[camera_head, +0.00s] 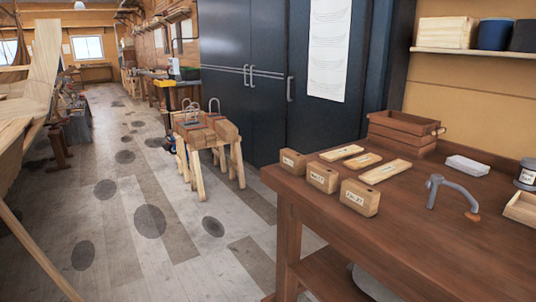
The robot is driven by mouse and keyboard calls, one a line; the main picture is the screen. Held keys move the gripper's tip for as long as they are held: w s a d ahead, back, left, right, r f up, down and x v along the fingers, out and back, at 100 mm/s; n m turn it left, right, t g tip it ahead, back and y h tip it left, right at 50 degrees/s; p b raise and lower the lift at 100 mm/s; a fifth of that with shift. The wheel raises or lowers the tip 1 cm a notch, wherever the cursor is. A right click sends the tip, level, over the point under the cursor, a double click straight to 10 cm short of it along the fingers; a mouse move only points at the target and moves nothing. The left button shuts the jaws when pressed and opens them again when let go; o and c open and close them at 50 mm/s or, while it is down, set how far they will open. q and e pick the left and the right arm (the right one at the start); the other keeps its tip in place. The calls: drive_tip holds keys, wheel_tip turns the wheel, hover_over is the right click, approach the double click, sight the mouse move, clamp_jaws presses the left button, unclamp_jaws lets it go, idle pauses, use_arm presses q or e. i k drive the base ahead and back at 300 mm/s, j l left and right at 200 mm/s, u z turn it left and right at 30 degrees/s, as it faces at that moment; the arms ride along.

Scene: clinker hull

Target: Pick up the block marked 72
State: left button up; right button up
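Three light wooden blocks with white labels stand in a slanting row near the left edge of the brown workbench (440,240). They are a far block (292,162), a middle block (322,178) and a near block (359,197). The labels are too small for me to read, so I cannot tell which block is marked 72. Behind them lie three flat, pale wooden pieces, a far one (341,153), a middle one (362,160) and a near one (385,171), also with small marks. Neither of my grippers is in view.
On the bench are a brown slatted crate (404,138), a white box (467,165), a grey curved tool (450,190), a tin (526,174) and a wooden tray (521,209). A loaded trestle (207,140) stands left of the bench. A hull (28,95) is far left. The floor between is open.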

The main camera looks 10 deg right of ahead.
sight(294, 162)
drive_tip(key=i+u, duration=0.3)
drive_tip(key=i, duration=0.3)
drive_tip(key=i+u, duration=0.35)
drive_tip(key=i, duration=0.3)
drive_tip(key=i+j+z, duration=0.15)
drive_tip(key=i+z, duration=0.35)
drive_tip(key=i+j+z, duration=0.25)
drive_tip(key=z, duration=0.2)
drive_tip(key=i+j+z, duration=0.15)
drive_tip(key=z, duration=0.3)
drive_tip(key=i+j+z, duration=0.1)
drive_tip(key=z, duration=0.3)
drive_tip(key=i+j+z, duration=0.1)
drive_tip(key=j+z, duration=0.5)
drive_tip(key=z, duration=0.3)
drive_tip(key=j+z, duration=0.25)
drive_tip(key=z, duration=0.2)
